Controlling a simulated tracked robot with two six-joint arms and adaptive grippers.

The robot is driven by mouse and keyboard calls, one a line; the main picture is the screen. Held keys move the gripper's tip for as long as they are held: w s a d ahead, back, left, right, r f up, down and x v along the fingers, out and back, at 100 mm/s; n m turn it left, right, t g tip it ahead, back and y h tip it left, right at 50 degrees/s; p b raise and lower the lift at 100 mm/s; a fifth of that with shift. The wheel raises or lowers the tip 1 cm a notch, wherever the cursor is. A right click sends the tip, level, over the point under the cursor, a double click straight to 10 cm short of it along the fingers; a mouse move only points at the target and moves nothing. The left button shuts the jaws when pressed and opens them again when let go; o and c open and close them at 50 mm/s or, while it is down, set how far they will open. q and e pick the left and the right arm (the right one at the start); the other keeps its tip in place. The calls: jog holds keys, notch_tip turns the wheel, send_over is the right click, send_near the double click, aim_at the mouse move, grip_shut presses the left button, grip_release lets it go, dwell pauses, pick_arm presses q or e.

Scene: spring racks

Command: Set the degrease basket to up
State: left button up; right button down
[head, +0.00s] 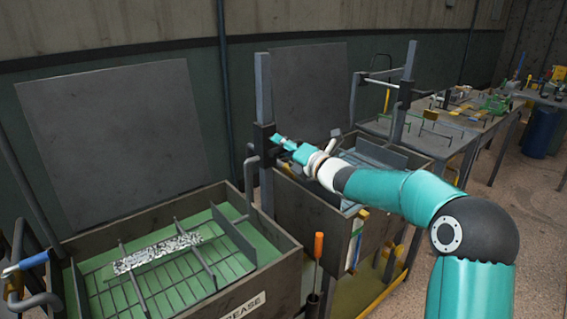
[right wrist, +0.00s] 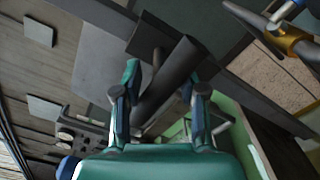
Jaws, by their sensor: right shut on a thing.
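The degrease basket (head: 205,285) is a wire grid low inside the left tank, close to green liquid. A mottled silver plate (head: 158,254) lies on it. The tank (head: 238,304) has a label ending in "EASE". An upright grey post (head: 263,85) with a dark sliding block (head: 264,137) stands at the tank's back right corner. My right gripper (head: 279,139) is at this block. In the right wrist view, its fingers (right wrist: 160,92) are on either side of a dark bar (right wrist: 178,72), shut on it. The exact contact is partly hidden. My left gripper is out of view.
A second tank (head: 305,212) with its own post (head: 405,90) stands to the right, partly behind my right arm. An orange-handled tool (head: 318,248) stands upright between the tanks. A blue-handled lever (head: 27,263) is at far left. Worktables (head: 430,138) fill the back right.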

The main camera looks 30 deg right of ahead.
jog(key=shift+r, duration=1.35)
jog(key=c, duration=0.7)
grip_release()
jog(key=shift+s, duration=0.1)
jog(key=shift+f, duration=0.15)
jog(key=s, duration=0.8)
jog(key=s+d, duration=0.1)
jog(key=s, duration=0.3)
